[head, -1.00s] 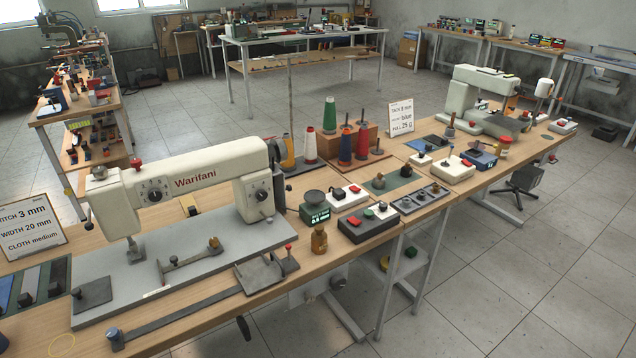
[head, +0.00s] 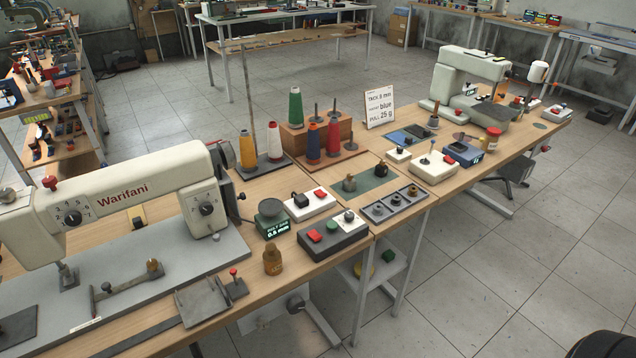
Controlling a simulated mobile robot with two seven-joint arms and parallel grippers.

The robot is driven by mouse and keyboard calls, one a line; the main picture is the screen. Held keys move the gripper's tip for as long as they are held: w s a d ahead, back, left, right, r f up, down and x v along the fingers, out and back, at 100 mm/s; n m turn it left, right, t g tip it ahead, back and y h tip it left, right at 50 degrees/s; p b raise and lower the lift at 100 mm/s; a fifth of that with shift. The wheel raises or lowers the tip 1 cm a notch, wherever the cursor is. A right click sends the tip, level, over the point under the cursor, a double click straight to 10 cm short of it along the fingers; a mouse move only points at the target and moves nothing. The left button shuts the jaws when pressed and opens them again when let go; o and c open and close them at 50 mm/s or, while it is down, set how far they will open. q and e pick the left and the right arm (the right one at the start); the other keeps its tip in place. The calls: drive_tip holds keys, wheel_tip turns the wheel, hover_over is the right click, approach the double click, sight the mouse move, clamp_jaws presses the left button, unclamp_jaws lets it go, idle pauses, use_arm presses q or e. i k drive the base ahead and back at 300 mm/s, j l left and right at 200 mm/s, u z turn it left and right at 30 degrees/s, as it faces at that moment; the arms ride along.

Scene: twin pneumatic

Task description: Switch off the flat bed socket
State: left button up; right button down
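The large white Warifani sewing machine (head: 130,195) stands on its grey flat bed at the left. To its right, a white socket box (head: 322,206) with a black plug and a red rocker switch lies on the bench. I cannot read any label on it or tell the switch's position. In front of it is a dark grey control box (head: 345,241) with a red button, a green button and a white part with a dark knob. Neither of my grippers is in view, and nothing touches the socket.
A small green scale (head: 271,225) and a brown bottle (head: 272,262) stand left of the boxes. Thread spools (head: 296,108) stand behind. A grey tray (head: 393,207) lies to the right. A second sewing machine (head: 465,80) stands farther right.

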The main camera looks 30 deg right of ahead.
sight(319, 193)
drive_tip(key=i+l, duration=0.1)
drive_tip(key=l, duration=0.25)
drive_tip(key=i+l, duration=0.15)
drive_tip(key=l, duration=0.2)
drive_tip(key=i+l+u, duration=0.1)
drive_tip(key=l, duration=0.25)
drive_tip(key=i+l, duration=0.1)
drive_tip(key=l, duration=0.25)
